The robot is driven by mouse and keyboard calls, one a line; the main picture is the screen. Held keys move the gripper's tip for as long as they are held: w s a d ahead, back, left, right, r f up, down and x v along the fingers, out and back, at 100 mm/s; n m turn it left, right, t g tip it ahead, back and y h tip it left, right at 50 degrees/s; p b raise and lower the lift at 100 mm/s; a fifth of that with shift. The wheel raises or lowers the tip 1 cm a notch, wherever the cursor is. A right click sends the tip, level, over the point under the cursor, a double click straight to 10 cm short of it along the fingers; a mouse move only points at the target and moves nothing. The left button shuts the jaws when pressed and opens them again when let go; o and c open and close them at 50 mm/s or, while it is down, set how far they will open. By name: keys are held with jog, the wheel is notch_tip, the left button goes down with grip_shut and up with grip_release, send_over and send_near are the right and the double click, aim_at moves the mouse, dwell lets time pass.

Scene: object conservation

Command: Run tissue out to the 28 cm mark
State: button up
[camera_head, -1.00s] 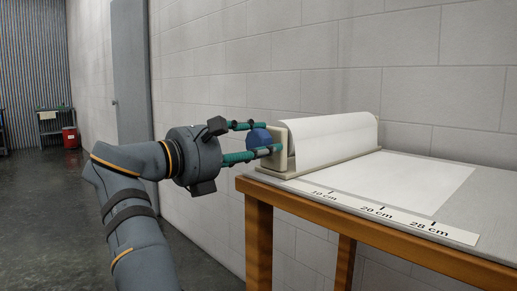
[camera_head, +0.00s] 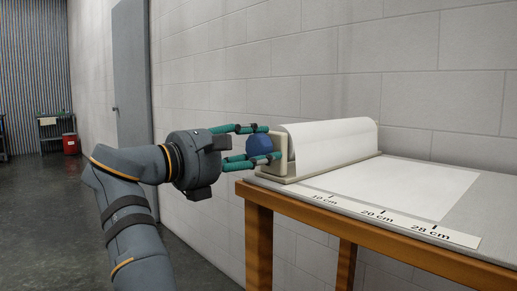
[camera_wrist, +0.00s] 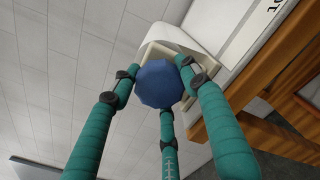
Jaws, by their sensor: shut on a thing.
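A white tissue roll (camera_head: 330,142) sits in a cream holder (camera_head: 279,150) on the bench. Its flat sheet (camera_head: 405,185) runs right over the bench top, its leading edge about level with the 28 cm mark on the white scale strip (camera_head: 385,218). A faceted blue knob (camera_head: 260,147) is on the holder's left end; it also shows in the wrist view (camera_wrist: 159,83). My gripper (camera_head: 262,143) is shut on this knob, its teal fingers spread around it. In the wrist view, my gripper (camera_wrist: 160,85) has three fingers around the knob.
The grey bench top (camera_head: 470,205) has an orange-brown wooden frame (camera_head: 300,206). A block wall (camera_head: 440,60) stands close behind it. A red bin (camera_head: 71,140) and a small cart are far left. The floor left of the bench is clear.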

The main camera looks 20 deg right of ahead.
jog(key=o, duration=1.2)
jog(key=shift+a, duration=0.1)
jog(key=v, duration=1.1)
jog(key=shift+s+a, duration=0.25)
jog(key=shift+a, duration=0.1)
jog(key=shift+d, duration=0.1)
jog(key=x, duration=1.1)
jog(key=shift+w+d, duration=0.25)
jog(key=shift+d, duration=0.1)
